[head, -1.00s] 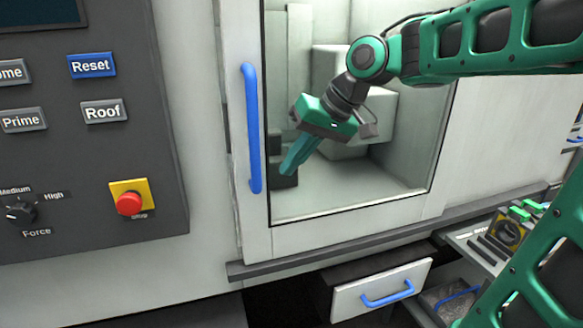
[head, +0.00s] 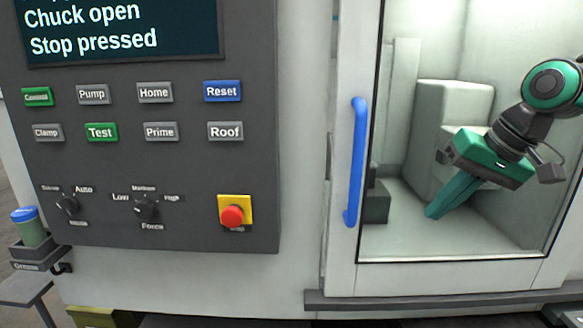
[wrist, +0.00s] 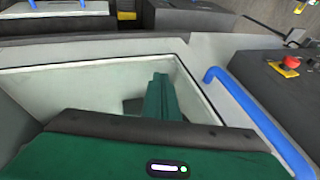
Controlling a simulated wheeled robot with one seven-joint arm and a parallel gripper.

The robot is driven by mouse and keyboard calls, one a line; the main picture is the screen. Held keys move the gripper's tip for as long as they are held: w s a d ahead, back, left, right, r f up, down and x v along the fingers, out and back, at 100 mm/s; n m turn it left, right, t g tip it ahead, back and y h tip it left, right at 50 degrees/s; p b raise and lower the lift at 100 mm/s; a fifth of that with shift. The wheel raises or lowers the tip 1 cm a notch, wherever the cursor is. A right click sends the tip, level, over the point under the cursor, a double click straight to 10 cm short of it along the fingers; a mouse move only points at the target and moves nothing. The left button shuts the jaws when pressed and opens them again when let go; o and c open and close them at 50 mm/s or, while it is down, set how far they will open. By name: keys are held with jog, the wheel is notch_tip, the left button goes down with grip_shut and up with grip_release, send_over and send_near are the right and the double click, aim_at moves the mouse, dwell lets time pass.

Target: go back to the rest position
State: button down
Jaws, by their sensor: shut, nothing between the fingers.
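My gripper (head: 440,207) is green and dark grey and shows at the right of the head view. Its teal fingers are together with nothing between them and point down and to the left, in front of the machine's door window. In the wrist view my gripper's fingers (wrist: 160,95) show in the middle, also together, over the window. Part of my arm is cut off at the right edge of the head view.
A blue door handle (head: 357,160) stands left of my gripper; it also shows in the wrist view (wrist: 258,120). The control panel (head: 180,190) holds several buttons and a red stop button (head: 232,216). The screen (head: 120,28) reads "Chuck open" and "Stop pressed". A ledge (head: 440,297) runs below the door.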

jog(key=s+d+f+m+g+h, duration=0.1)
jog(key=s+d+f+m+g, duration=0.1)
jog(key=s+d+f, duration=0.3)
jog(key=s+d+f+m+g+h, duration=0.2)
jog(key=s+d+f, duration=0.4)
jog(key=s+f, duration=0.6)
jog(key=shift+s+m, duration=0.4)
jog(key=shift+s, duration=0.75)
jog(key=shift+f, duration=0.1)
